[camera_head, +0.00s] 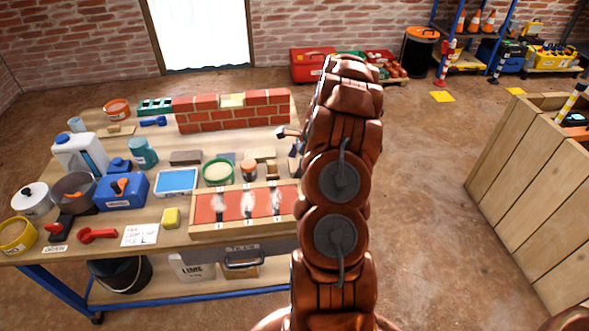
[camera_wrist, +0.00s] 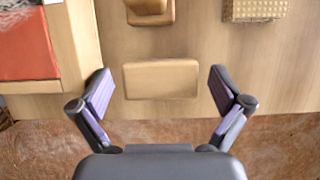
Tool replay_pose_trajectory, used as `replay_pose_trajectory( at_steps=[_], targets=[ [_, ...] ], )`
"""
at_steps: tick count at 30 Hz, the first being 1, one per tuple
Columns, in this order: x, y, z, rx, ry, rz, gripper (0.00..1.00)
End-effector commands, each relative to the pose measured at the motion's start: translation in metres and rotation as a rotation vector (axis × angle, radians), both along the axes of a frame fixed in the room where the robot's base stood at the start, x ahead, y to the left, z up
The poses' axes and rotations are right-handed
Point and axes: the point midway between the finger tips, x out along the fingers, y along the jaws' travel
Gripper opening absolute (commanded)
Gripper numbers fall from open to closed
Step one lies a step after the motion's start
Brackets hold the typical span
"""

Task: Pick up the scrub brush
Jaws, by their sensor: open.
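In the wrist view, a pale tan rounded block (camera_wrist: 161,80), which looks like the wooden back of the scrub brush, lies flat near the table's edge. No bristles show, so I cannot be sure it is the brush. My gripper (camera_wrist: 159,72) is open and empty, with one fingertip to the left of the block and one to the right, a gap on each side. In the head view my arm covers this part of the table, so the block and the fingers cannot be made out there.
A wood-framed tray with red panels (camera_head: 262,204) stands left of the block. Another wooden piece (camera_wrist: 150,10) and a textured beige block (camera_wrist: 254,9) lie beyond it. The table (camera_head: 190,237) holds a low brick wall (camera_head: 230,118), tubs and tools.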

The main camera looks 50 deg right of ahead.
Motion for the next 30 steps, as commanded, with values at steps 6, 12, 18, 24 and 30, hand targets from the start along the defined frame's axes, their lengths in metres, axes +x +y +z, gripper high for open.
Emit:
replay_pose_trajectory(
  at_steps=[6,12,18,24,30],
  targets=[
    [0.0004,0.0001,-0.0005,-0.001,-0.001,0.000,0.99],
    [0.0004,0.0001,-0.0005,-0.001,-0.001,0.000,0.78],
    [0.0004,0.0002,-0.0005,-0.001,-0.001,0.000,0.57],
    [0.0003,0.0003,-0.0005,-0.001,-0.001,0.000,0.39],
    [0.0004,0.0002,-0.0002,-0.001,-0.001,0.000,0.39]
  ],
)
